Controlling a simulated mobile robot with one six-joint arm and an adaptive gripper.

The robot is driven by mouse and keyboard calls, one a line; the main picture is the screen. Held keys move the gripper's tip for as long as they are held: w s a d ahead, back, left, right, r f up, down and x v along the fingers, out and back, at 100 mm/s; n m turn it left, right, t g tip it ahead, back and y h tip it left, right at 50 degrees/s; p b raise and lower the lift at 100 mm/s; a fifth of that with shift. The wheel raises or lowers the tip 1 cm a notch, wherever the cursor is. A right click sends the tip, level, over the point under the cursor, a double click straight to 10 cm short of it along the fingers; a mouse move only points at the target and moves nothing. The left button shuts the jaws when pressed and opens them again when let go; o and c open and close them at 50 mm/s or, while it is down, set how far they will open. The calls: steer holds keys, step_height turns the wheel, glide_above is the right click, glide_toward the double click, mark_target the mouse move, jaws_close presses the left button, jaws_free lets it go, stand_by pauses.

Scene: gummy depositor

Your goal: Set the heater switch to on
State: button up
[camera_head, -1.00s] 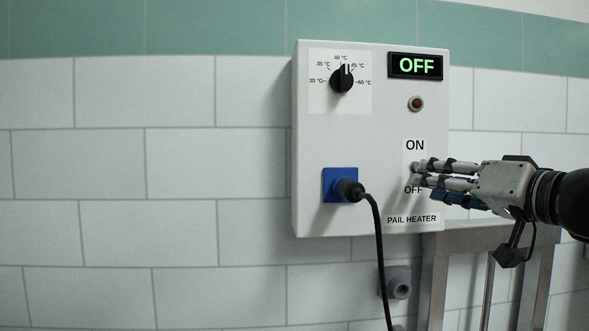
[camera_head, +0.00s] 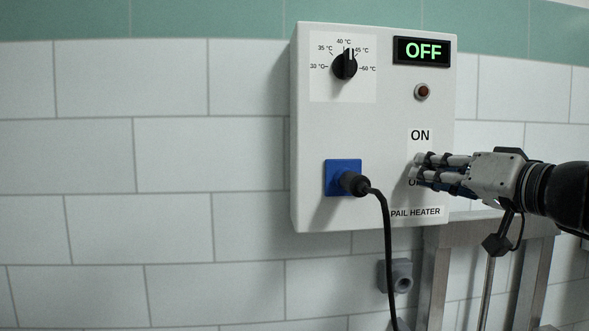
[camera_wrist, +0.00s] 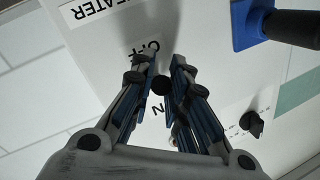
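The pail heater box (camera_head: 320,130) is white and mounted on the tiled wall. Its display (camera_head: 422,51) reads OFF in green. The heater switch sits between the ON label (camera_head: 420,135) and the OFF label, which my fingers partly cover in the head view. In the wrist view the switch's dark round tip (camera_wrist: 160,84) lies between my two fingers. My gripper (camera_head: 418,168) comes in from the right, its fingers one above the other. In the wrist view my gripper (camera_wrist: 164,62) is partly open around the switch; I cannot tell whether either finger touches it.
A temperature dial (camera_head: 345,65) is at the box's upper left and a dark red lamp (camera_head: 422,92) below the display. A black plug (camera_head: 354,184) in a blue socket (camera_head: 333,178) has a cable hanging down. A metal frame (camera_head: 440,265) stands below my gripper.

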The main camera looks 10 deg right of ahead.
jaws_close()
steer(key=shift+r, duration=0.1)
step_height(320, 180, up, 2)
steer(key=g+p, duration=0.3)
steer(key=p, duration=0.5)
steer(key=shift+s+m+h, duration=0.15)
steer(key=shift+m+h, duration=0.15)
steer(key=shift+h, duration=0.1)
steer(key=g+p, duration=0.2)
steer(key=p, duration=0.3)
steer(key=r+g+p, duration=0.1)
steer(key=p, duration=0.3)
steer(key=shift+r+m+g+h+p, duration=0.15)
steer(key=shift+m+g+h+p, duration=0.2)
steer(key=shift+m+g+h, duration=0.05)
steer(key=g+p, duration=0.2)
steer(key=p, duration=0.5)
steer(key=shift+r, duration=0.15)
steer(key=shift+m+g+p, duration=0.3)
steer(key=shift+g+p, duration=0.1)
steer(key=o, duration=0.6)
jaws_free()
